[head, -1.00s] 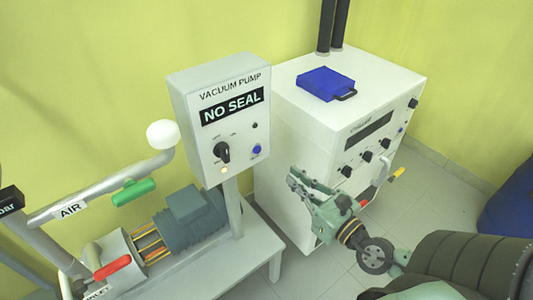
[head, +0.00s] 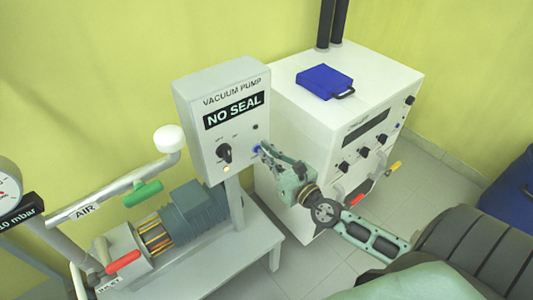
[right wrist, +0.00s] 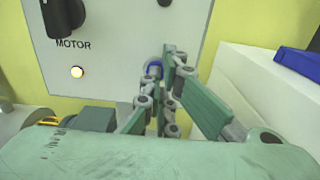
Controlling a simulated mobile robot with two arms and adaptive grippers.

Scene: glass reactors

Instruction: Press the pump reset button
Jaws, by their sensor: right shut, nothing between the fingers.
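The vacuum pump control box (head: 195,98) is a white panel on a post with a "NO SEAL" display, a black motor knob and a lit lamp. The blue button (head: 256,149) is at the lower right of its face. It also shows in the right wrist view (right wrist: 154,66), partly hidden by my fingers. My right gripper (head: 266,151) is shut and empty, with its fingertips right at the blue button. I cannot tell whether they touch it or whether it is pushed in. My left gripper is not in view.
A white cabinet (head: 300,115) with knobs and a blue case (head: 325,81) on top stands right of the panel. Below the panel is the pump motor (head: 190,213) on a grey table (head: 255,243). Pipes with a green handle (head: 143,194) and red handle (head: 123,262) are at left.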

